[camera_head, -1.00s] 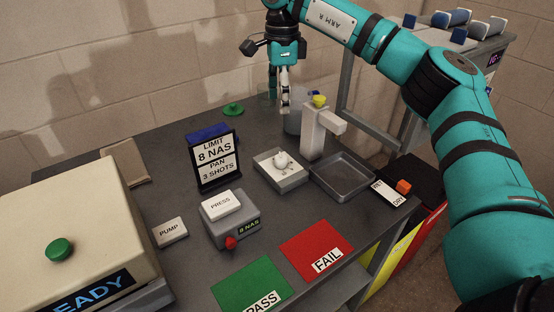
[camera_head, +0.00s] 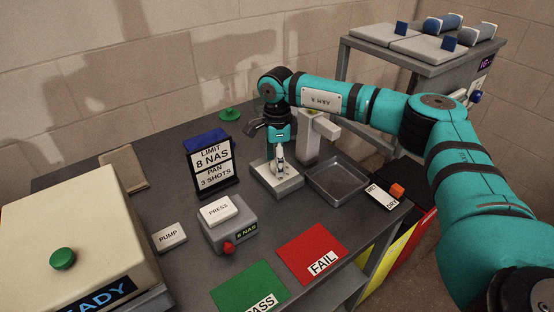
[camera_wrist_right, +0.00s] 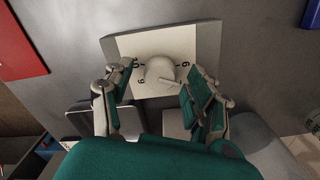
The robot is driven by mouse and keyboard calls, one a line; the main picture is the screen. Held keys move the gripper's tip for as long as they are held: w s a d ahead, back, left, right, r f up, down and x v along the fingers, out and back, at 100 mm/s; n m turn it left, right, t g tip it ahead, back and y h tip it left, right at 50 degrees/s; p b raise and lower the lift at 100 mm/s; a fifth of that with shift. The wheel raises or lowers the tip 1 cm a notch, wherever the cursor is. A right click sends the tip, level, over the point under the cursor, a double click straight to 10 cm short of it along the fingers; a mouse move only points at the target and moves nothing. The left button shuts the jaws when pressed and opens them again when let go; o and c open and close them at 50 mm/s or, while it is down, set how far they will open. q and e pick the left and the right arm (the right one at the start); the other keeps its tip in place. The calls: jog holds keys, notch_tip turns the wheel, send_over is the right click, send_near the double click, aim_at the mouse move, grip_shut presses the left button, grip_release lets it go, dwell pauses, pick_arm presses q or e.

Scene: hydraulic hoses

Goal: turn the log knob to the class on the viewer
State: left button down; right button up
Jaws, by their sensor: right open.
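The log knob (camera_wrist_right: 160,72) is a pale round knob with a pointer on a light plate with numbers around it. In the wrist view the pointer reaches toward the lower right; 10, 9 and 6 are partly legible. In the head view its dial box (camera_head: 290,189) sits mid-table, the knob mostly hidden by my right gripper (camera_head: 280,163). My right gripper is open, pointing down over the knob, a finger on each side; contact is unclear. My left gripper is out of view.
A white post stand (camera_head: 309,140) and a grey tray (camera_head: 337,184) are close to the right of the dial box. A LIMIT 8 NAS sign (camera_head: 213,166) stands left. Green PASS (camera_head: 247,286) and red FAIL (camera_head: 310,250) mats lie in front.

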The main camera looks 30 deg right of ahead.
jog(key=shift+f, duration=0.3)
jog(key=c, duration=1.1)
jog(key=shift+c, duration=0.2)
